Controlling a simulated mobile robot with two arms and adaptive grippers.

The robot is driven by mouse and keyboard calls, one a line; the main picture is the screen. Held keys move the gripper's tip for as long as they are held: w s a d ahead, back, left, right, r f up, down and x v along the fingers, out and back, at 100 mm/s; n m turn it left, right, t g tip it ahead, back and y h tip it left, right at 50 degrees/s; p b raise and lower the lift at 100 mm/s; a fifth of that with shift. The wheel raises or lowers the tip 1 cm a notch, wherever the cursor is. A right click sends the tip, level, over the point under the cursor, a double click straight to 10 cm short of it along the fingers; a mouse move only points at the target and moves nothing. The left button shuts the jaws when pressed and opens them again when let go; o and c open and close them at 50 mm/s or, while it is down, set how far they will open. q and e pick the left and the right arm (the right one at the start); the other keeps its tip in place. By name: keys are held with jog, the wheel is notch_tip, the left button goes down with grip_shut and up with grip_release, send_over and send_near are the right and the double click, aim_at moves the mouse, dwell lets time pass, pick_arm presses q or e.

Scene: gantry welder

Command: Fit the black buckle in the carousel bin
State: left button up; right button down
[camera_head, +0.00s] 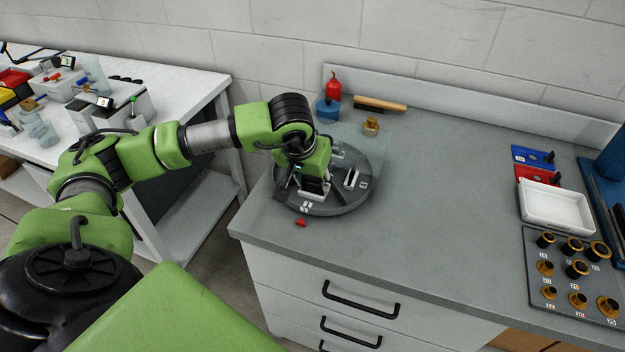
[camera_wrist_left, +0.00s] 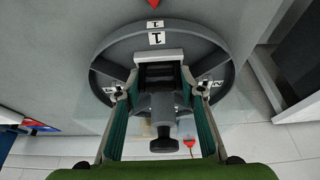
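The round grey carousel (camera_head: 347,207) stands near the left edge of the grey counter; its rim (camera_wrist_left: 101,50) also shows in the wrist view. My left gripper (camera_head: 308,187) is over its front part, pointing down. In the wrist view, my left gripper (camera_wrist_left: 159,72) has its teal-padded fingers well apart on either side of a white piece (camera_wrist_left: 158,54) in the compartment labelled 1. A dark part (camera_wrist_left: 158,72), possibly the black buckle, sits against that white piece between the fingertips. I cannot tell whether they touch it. My right gripper is not in view.
A red piece (camera_head: 300,222) lies before the carousel. A blue-and-red container (camera_head: 328,110), a brush (camera_head: 380,104) and a brass piece (camera_head: 371,126) are behind. A white tray (camera_head: 556,208) and a board of brass fittings (camera_head: 540,285) stand right. The counter's middle is clear.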

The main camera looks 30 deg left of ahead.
pick_arm(q)
jog(key=o, duration=0.5)
jog(key=shift+r, duration=0.1)
jog(key=v, duration=1.2)
